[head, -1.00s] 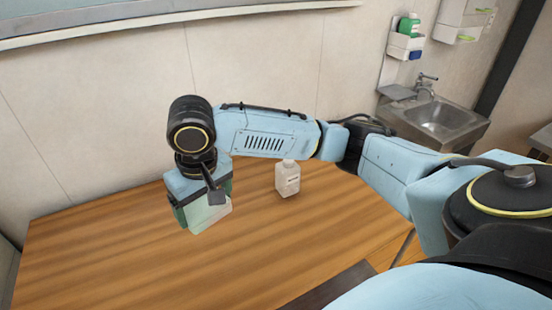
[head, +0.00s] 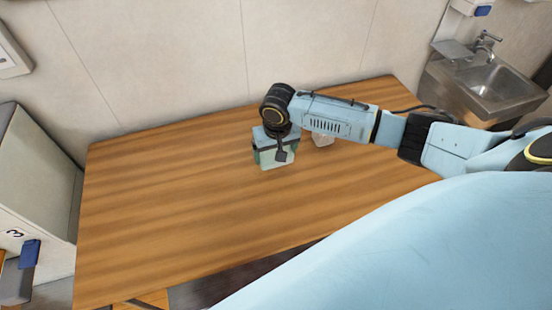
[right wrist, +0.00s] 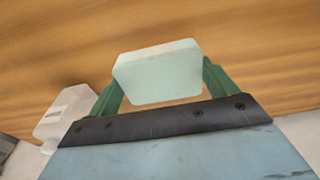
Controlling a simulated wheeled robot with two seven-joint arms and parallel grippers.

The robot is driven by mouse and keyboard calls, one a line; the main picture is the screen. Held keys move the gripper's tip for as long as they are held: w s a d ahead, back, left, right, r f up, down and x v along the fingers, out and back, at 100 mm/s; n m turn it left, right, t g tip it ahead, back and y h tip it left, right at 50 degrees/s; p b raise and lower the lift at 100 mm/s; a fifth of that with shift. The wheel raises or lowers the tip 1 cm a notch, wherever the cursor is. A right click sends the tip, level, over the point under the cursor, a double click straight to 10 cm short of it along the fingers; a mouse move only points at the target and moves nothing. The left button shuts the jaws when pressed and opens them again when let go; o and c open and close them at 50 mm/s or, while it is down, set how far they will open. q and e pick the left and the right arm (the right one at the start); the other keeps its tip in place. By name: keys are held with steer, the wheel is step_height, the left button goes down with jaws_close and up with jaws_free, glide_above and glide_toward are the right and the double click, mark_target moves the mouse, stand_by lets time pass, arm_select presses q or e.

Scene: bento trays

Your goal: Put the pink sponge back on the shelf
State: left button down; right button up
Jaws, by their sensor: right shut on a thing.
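My right gripper (right wrist: 160,82) is shut on a pale green block (right wrist: 158,72), with one green finger on each side of it. The block looks like a sponge, but it is mint green, not pink. In the head view the block (head: 277,162) shows under my right gripper, over the back middle part of the wooden table (head: 190,190). Whether it touches the table I cannot tell. No pink sponge is in view, and no shelf can be clearly made out. My left gripper is not in view.
A white bottle (head: 322,139) stands just right of my right gripper, partly behind my arm; it also shows in the right wrist view (right wrist: 65,115). A grey cabinet (head: 38,190) stands left of the table. A sink (head: 497,85) is at the back right. The table's left half is clear.

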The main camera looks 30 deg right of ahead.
steer(key=shift+f, duration=1.85)
steer(key=shift+f, duration=0.15)
steer(key=o, duration=0.8)
